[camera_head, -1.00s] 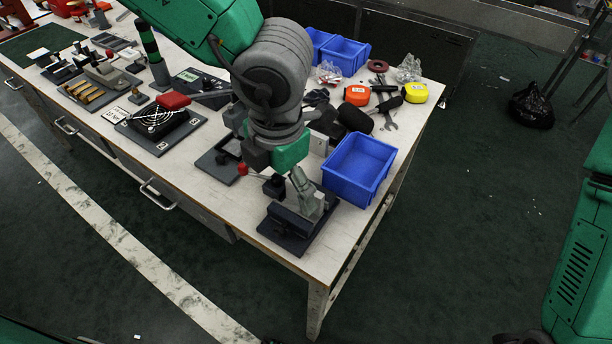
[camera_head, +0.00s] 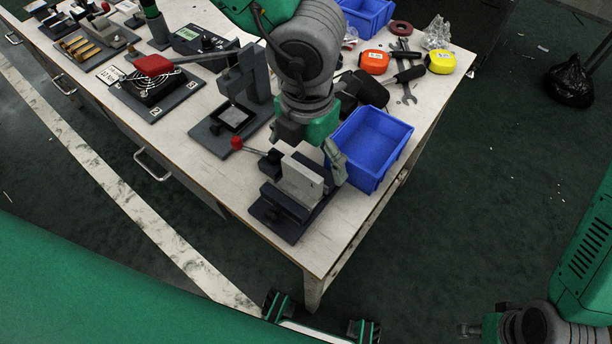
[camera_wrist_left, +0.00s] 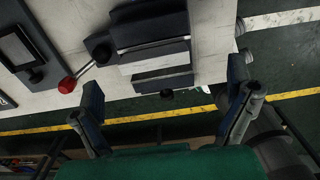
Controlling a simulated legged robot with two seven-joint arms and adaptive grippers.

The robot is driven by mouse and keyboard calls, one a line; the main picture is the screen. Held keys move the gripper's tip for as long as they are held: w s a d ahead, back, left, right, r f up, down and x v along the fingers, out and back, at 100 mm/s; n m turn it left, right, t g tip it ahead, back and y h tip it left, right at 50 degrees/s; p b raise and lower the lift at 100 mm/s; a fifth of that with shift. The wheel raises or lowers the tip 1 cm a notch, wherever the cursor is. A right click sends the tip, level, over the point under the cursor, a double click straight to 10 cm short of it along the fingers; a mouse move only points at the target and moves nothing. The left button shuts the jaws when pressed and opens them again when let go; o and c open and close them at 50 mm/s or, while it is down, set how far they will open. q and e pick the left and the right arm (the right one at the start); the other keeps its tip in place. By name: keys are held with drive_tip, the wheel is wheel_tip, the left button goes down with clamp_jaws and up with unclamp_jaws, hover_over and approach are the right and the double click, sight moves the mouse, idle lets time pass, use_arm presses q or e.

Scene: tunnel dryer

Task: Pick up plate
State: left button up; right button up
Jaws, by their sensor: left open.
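The light grey plate (camera_head: 303,179) stands upright in a dark vise (camera_head: 283,215) near the table's front corner. My left gripper (camera_head: 318,160) is just behind and above the plate. One finger shows close to the plate's right side; the other is hard to make out. In the left wrist view my left gripper (camera_wrist_left: 165,92) has its fingers wide apart and nothing between them. The vise (camera_wrist_left: 152,30) lies ahead of them, with the plate (camera_wrist_left: 155,64) as a pale strip.
A blue bin (camera_head: 372,142) stands close right of the vise. A red-knobbed lever (camera_head: 236,142) sticks out left of it. A dark press (camera_head: 243,95), a red-handled fixture (camera_head: 155,80), tape measures (camera_head: 374,61) and wrenches crowd the table (camera_head: 200,165). A black bag (camera_head: 572,82) lies on the floor.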

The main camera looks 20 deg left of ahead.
sight(304, 169)
use_arm(q)
drive_tip(key=shift+f, duration=0.3)
drive_tip(key=f, duration=0.1)
drive_tip(key=a+f+b, duration=0.1)
drive_tip(key=f, duration=0.2)
drive_tip(key=shift+w+a+f, duration=0.1)
drive_tip(key=shift+a+f, duration=0.25)
drive_tip(key=shift+f, duration=0.05)
drive_tip(key=shift+d+r, duration=0.1)
drive_tip(key=shift+d, duration=0.15)
drive_tip(key=shift+c, duration=1.2)
drive_tip(key=shift+d, duration=0.35)
drive_tip(key=c, duration=1.2)
